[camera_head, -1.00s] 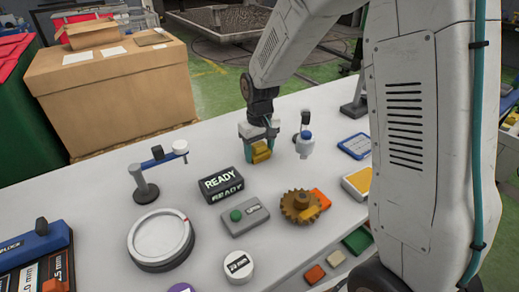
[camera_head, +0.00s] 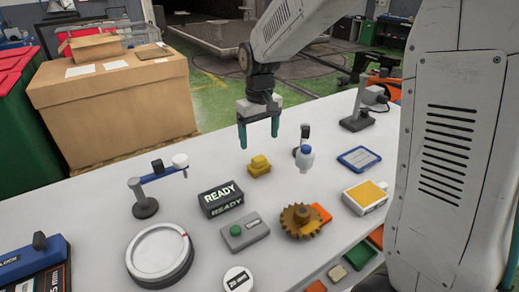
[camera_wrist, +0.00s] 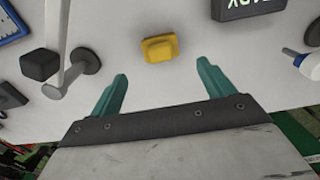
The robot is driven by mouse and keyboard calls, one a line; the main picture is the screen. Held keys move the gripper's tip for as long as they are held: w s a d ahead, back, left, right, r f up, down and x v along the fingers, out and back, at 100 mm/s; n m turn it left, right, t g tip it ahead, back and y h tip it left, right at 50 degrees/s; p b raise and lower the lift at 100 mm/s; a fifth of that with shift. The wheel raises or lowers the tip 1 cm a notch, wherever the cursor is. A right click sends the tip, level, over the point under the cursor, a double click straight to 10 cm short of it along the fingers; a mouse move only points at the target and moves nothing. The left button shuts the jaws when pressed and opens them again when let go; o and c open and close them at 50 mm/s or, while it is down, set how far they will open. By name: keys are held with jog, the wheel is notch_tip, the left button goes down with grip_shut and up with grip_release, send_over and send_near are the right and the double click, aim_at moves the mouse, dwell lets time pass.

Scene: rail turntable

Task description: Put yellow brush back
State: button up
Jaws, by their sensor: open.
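The yellow brush (camera_head: 259,166) is a small stepped yellow block standing on the white table behind the READY sign. It also shows in the wrist view (camera_wrist: 159,49), beyond the fingertips and between their lines. My gripper (camera_head: 259,140) is open and empty, with its two teal fingers pointing down above and behind the brush. In the wrist view my gripper (camera_wrist: 161,82) has its fingers spread wide, and neither touches the brush.
A READY sign (camera_head: 221,197) stands in front of the brush. A blue-armed stand (camera_head: 145,206) is to the left. A brown gear (camera_head: 300,222) and a round dial (camera_head: 159,254) lie nearer.

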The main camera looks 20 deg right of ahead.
jog(key=s+d+r+m, duration=0.1)
jog(key=s+r, duration=0.3)
jog(key=s, duration=0.3)
jog(key=s+d+r, duration=0.1)
jog(key=s+r, duration=0.4)
jog(key=s, duration=0.2)
jog(key=s+d+f+m+t, duration=0.1)
jog(key=s, duration=1.5)
